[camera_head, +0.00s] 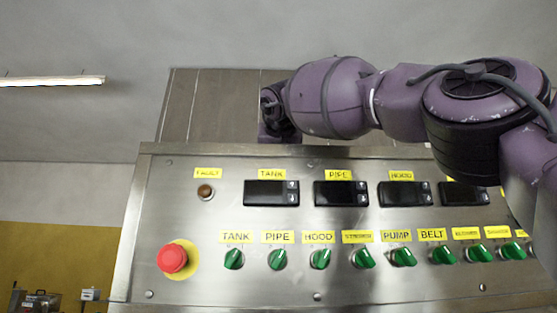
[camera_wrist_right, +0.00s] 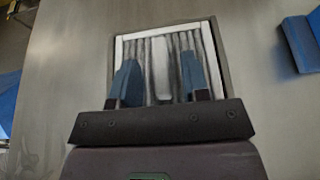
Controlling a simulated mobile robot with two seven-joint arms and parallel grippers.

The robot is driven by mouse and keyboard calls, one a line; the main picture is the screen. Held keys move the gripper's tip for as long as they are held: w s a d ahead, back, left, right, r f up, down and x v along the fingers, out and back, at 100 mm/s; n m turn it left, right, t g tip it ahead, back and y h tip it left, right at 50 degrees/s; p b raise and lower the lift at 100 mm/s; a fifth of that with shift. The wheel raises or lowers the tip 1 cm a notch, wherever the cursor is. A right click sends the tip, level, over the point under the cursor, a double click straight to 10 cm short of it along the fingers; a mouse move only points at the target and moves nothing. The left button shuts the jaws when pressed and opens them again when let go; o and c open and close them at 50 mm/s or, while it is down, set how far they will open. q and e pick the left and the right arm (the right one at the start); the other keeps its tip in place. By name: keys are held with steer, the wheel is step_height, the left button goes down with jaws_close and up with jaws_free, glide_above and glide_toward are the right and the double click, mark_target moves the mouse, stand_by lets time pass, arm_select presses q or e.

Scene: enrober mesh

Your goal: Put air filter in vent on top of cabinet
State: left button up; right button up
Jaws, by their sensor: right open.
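In the right wrist view, the air filter (camera_wrist_right: 160,42) has a white frame and grey pleats. It lies within the dark-edged square vent opening (camera_wrist_right: 224,75) in the metal cabinet top (camera_wrist_right: 70,60). Whether it sits fully flush I cannot tell. My right gripper (camera_wrist_right: 160,82) is open, its two blue fingers apart over the near part of the filter. The gripper body hides the filter's near edge. In the head view my right arm reaches over the control panel, with its wrist end (camera_head: 277,122) behind the panel's top edge. My left gripper is not in view.
The steel control panel (camera_head: 225,195) with a red stop button (camera_head: 173,258), displays and green knobs stands in front, below my arm. A blue object (camera_wrist_right: 302,42) is right of the vent in the wrist view. Another blue surface (camera_wrist_right: 8,103) shows at far left.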

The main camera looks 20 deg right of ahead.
steer(key=shift+r, duration=0.2)
steer(key=shift+s+a+r, duration=0.1)
steer(key=shift+s+a, duration=0.05)
steer(key=shift+s, duration=0.1)
steer(key=b+v, duration=0.1)
steer(key=v, duration=0.5)
steer(key=shift+s+a, duration=0.1)
steer(key=shift+s, duration=0.25)
steer(key=v, duration=0.4)
steer(key=shift+s+r, duration=0.1)
steer(key=shift+s, duration=0.15)
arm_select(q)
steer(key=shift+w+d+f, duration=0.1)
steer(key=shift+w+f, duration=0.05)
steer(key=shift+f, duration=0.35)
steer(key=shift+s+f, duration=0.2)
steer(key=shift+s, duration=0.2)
